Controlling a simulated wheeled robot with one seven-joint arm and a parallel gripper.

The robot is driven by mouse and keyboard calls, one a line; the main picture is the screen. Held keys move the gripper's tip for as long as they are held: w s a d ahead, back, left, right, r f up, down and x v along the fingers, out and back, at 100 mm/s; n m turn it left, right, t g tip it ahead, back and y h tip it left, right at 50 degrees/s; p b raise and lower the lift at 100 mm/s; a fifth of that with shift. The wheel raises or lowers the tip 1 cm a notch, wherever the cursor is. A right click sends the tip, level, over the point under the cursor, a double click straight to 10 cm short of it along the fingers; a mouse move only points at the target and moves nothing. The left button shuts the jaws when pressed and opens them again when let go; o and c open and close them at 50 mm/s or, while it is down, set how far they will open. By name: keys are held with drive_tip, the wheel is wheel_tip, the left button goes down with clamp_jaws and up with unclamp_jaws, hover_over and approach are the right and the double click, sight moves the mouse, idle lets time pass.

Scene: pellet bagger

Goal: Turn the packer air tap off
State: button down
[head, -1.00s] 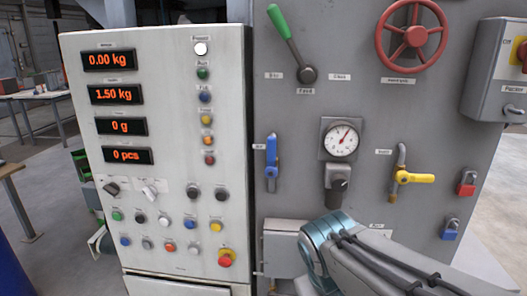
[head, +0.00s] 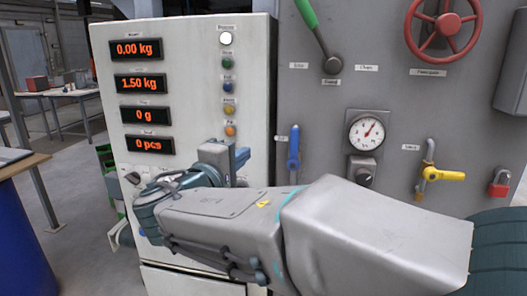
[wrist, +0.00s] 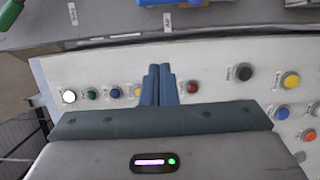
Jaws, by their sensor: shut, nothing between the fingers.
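Two lever taps show on the grey panel in the head view. One has a blue handle (head: 293,150) that stands upright; the other has a yellow handle (head: 443,174) that lies level on its pipe. A piece of blue handle (wrist: 165,3) shows at the top edge.
The white cabinet (head: 188,80) carries displays and push buttons close to my gripper. A pressure gauge (head: 367,132) with a black knob (head: 364,174) sits between the taps. A green lever (head: 306,12), a red handwheel (head: 443,25) and a red padlock (head: 498,184) are also on the panel.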

sight(294, 149)
drive_tip(key=w+d+p, duration=0.3)
drive_tip(key=w+d, duration=0.4)
drive_tip(key=d, duration=0.1)
drive_tip(key=shift+w, duration=0.35)
drive_tip(key=shift+d+m+b, duration=0.2)
drive_tip(key=shift+m+b, duration=0.1)
drive_tip(key=shift+b, duration=0.35)
